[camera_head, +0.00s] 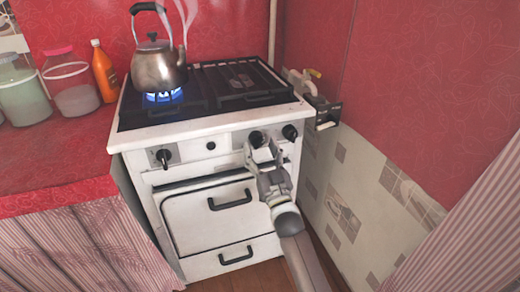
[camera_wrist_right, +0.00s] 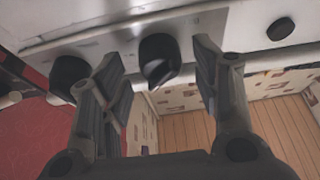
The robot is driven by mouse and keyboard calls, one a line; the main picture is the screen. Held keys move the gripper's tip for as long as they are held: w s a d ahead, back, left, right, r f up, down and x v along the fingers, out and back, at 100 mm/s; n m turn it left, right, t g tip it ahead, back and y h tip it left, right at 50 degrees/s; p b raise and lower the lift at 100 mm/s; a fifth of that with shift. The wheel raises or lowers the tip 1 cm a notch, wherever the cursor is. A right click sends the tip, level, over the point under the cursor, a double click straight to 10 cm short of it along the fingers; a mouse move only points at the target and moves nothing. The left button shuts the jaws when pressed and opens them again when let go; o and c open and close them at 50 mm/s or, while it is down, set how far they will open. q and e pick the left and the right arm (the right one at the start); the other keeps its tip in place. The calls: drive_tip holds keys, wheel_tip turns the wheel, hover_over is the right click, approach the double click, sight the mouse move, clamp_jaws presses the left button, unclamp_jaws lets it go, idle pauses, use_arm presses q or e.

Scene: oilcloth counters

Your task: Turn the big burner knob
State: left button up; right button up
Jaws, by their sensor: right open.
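The white stove (camera_head: 222,205) has dark knobs on its front panel. One black burner knob (camera_head: 257,139) sits right of the panel's middle, with another knob (camera_head: 290,132) to its right and a third (camera_head: 163,156) at the far left. My right gripper (camera_head: 262,151) is open in front of the knob right of the middle. In the right wrist view that knob (camera_wrist_right: 160,60) shows between my two spread fingers, with visible gaps on both sides. The neighbouring knob (camera_wrist_right: 68,76) lies outside the left finger. My left gripper is not in view.
A steaming metal kettle (camera_head: 158,67) stands over a lit blue flame (camera_head: 163,96). Jars (camera_head: 70,85) and an orange bottle (camera_head: 104,72) stand on the red counter (camera_head: 60,160) at left. The patterned wall (camera_head: 345,190) is close on the right. Oven handles (camera_head: 230,201) protrude below.

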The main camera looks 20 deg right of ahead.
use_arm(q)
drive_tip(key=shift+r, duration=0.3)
use_arm(e)
drive_tip(key=shift+w+r, duration=0.2)
drive_tip(key=shift+w, duration=0.3)
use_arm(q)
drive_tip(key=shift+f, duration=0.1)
use_arm(e)
drive_tip(key=c, duration=1)
drive_tip(key=shift+c, duration=0.2)
